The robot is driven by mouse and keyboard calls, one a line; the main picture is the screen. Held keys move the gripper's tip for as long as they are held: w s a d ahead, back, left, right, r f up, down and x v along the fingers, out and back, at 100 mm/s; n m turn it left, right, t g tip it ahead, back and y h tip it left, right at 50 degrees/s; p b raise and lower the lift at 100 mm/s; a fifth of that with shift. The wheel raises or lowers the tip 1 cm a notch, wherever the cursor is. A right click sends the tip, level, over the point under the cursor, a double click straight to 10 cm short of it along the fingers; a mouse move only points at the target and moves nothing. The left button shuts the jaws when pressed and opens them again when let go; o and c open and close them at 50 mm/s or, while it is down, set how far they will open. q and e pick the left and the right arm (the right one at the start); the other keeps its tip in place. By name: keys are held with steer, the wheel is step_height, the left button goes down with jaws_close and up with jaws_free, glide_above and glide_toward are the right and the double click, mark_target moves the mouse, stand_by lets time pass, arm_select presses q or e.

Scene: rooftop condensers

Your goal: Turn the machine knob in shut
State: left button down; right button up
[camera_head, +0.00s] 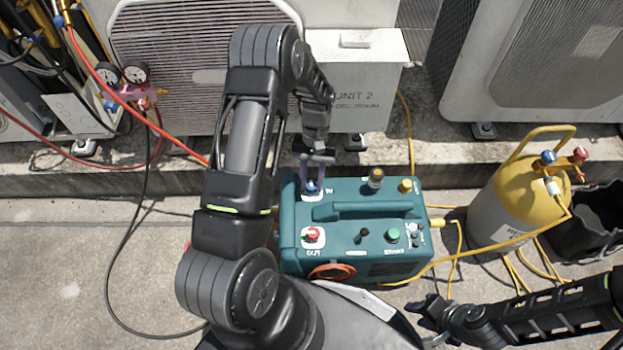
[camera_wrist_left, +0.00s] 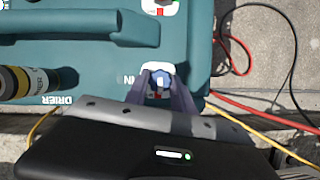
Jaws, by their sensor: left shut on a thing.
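The teal machine (camera_head: 350,215) stands on the concrete below my head camera. Its blue IN knob (camera_head: 312,187) sits on a white plate at the machine's upper left corner. My left gripper (camera_head: 313,180) reaches down over it from above. In the left wrist view, the blue knob (camera_wrist_left: 161,80) lies between the two purple-grey fingers of my left gripper (camera_wrist_left: 160,92), which are shut on it. The knob's sides are partly hidden by the fingers. My right gripper (camera_head: 428,308) is low at the right, away from the machine; its finger gap is unclear.
A red OUT knob (camera_head: 312,234) sits nearer on the machine, below the IN knob. A yellow-topped cylinder (camera_head: 518,205) stands to the right, with yellow hoses around it. Red gauge hoses and condenser units (camera_head: 355,85) lie behind. Bare concrete (camera_head: 70,270) is at the left.

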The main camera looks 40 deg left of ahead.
mark_target(312, 184)
arm_select(q)
steer(key=shift+m, duration=0.5)
steer(key=c, duration=1.1)
jaws_free()
steer(key=shift+o, duration=0.2)
step_height(312, 184, up, 10)
steer(key=p, duration=0.3)
steer(key=shift+s, duration=0.1)
